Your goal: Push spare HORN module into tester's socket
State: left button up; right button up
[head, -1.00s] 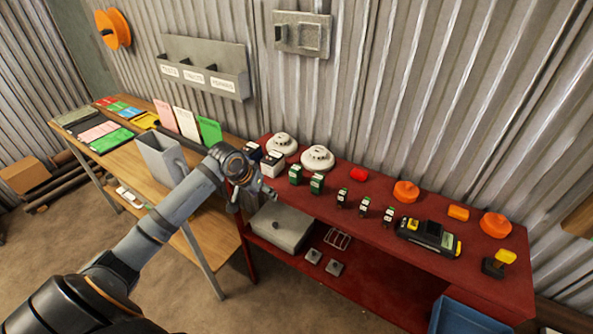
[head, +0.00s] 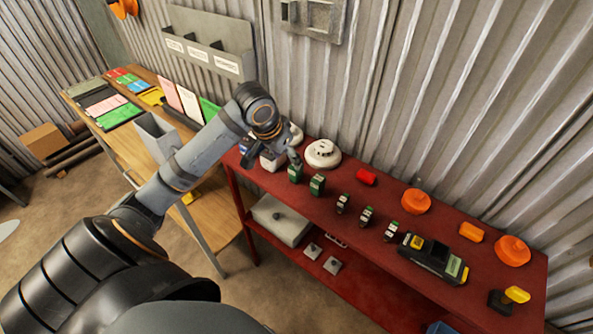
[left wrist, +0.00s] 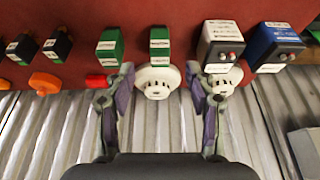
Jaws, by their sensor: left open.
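Three small dark modules with pale labels stand in a row on the red bench, at left (head: 343,203), middle (head: 367,215) and right (head: 391,231). Their wording is too small to read, so I cannot tell which is HORN. The black-and-yellow device (head: 433,258) beside them looks like the tester; its socket is not clear. My left gripper (head: 275,152) is open and empty above the bench's left part. In the left wrist view its fingers (left wrist: 158,75) spread either side of a green block (left wrist: 160,43) and white detector (left wrist: 157,80). My right gripper is not in view.
Another green block (head: 317,185) and a white block (head: 270,163) flank the gripper area. A red item (head: 366,177), orange domes (head: 416,201) and a yellow-topped black item (head: 508,298) stand on the bench. The corrugated wall (head: 420,90) rises close behind.

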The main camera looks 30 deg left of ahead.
aim_at(296, 172)
pick_arm(q)
jog(key=x, duration=0.4)
jog(key=shift+w+p, duration=0.25)
jog(key=shift+p, duration=0.1)
jog(key=x, duration=0.2)
jog(key=shift+w+f, duration=0.25)
jog(key=shift+f, duration=0.1)
jog(key=shift+w+f, duration=0.15)
jog(key=shift+f, duration=0.3)
jog(key=c, duration=0.6)
grip_shut()
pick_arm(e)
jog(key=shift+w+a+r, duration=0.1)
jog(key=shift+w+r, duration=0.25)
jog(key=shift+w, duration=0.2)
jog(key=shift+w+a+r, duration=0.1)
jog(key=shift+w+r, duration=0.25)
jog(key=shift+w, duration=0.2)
